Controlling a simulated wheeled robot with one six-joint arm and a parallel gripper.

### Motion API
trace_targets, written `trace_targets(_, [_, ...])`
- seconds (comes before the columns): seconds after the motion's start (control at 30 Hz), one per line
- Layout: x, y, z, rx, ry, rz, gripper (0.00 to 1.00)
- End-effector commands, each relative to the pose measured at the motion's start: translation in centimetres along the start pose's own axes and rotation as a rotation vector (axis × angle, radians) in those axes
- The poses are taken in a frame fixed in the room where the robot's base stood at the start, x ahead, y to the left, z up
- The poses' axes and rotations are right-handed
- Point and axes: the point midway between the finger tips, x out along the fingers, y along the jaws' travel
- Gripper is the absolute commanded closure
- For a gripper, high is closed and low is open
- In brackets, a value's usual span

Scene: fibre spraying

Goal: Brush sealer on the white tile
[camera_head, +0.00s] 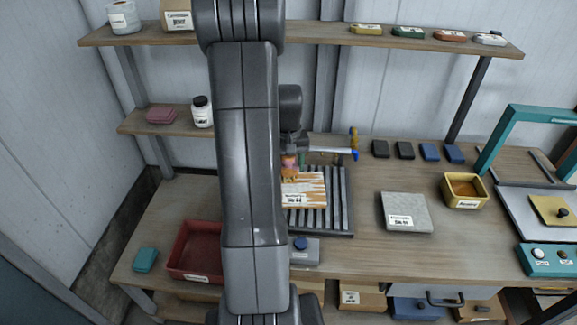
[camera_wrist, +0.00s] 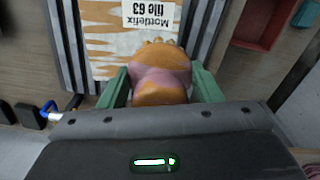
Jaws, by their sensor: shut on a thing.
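The white tile (camera_head: 316,183) lies on a dark slatted rack (camera_head: 341,210), with orange-brown streaks across its face and a label at its front. The tile also fills the top of the wrist view (camera_wrist: 105,50), where the label reads upside down. My gripper (camera_wrist: 160,78) is shut on an orange and pink brush-like tool (camera_wrist: 160,92), one green finger on each side. In the head view the tool (camera_head: 289,165) is over the tile's back left part. Whether its tip touches the tile cannot be told. My arm hides the tile's left surroundings.
A yellow tub (camera_head: 449,201) with brown contents stands right of a grey labelled tile (camera_head: 405,205). A red bin (camera_head: 176,255) is at the left, a grey block with a blue knob (camera_head: 303,256) in front of the rack. A teal frame (camera_head: 492,150) stands at the right.

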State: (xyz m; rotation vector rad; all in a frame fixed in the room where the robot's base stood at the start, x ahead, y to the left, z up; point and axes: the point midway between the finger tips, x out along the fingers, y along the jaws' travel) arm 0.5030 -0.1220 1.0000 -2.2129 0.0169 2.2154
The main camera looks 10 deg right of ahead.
Motion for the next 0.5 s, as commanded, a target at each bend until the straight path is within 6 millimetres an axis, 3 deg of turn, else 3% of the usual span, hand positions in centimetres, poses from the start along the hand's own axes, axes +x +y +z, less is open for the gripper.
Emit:
trace_targets(0.23, [-2.5,-0.2,0.1,-0.001,0.001,0.000,0.60])
trace_targets(0.5, [-3.0,-0.3,0.2,-0.001,0.000,0.000,0.60])
